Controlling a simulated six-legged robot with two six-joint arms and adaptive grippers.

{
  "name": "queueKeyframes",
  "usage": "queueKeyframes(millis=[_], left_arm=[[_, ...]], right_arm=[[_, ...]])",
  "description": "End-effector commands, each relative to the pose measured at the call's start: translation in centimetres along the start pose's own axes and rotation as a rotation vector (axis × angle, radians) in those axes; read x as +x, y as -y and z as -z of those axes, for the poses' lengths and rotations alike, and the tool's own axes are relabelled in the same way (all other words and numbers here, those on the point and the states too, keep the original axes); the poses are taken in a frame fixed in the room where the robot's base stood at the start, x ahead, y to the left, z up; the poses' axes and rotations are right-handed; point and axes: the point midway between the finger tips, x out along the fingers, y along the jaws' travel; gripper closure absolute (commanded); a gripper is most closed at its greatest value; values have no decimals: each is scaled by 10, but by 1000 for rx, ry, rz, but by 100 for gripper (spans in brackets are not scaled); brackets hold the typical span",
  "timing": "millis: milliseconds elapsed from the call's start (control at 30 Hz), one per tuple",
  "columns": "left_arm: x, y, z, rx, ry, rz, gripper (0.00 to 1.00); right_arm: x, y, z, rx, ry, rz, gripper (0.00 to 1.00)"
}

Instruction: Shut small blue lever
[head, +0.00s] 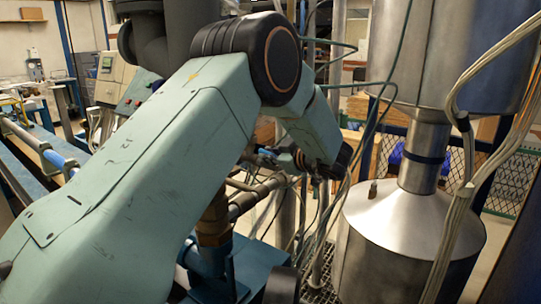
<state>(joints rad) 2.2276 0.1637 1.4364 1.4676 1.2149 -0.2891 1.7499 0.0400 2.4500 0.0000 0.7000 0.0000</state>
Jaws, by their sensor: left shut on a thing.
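My left arm comes in from the left and bends down in the middle of the head view. Its gripper (298,159) is small and partly hidden behind my arm links, at the pipework. It is shut on the small blue lever (266,152), of which a short blue piece shows just left of the gripper. The lever's exact angle and the valve body under it are hard to make out. My right gripper is not in view.
A large steel vessel (405,235) stands close on the right, with loose cables (468,160) hanging in front of it. Pipes (255,195) run below the gripper. A control box (118,82) stands at the back left.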

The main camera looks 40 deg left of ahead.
Motion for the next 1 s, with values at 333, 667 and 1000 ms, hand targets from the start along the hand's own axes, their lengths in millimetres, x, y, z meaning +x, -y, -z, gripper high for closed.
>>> queueKeyframes(millis=[333,667,1000], left_arm=[[0,-1,1,-2,-1,0,66],[-1,-1,0,-1,0,0,63],[-54,-2,0,0,-1,-7,63]], right_arm=[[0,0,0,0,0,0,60],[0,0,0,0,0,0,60],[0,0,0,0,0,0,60]])
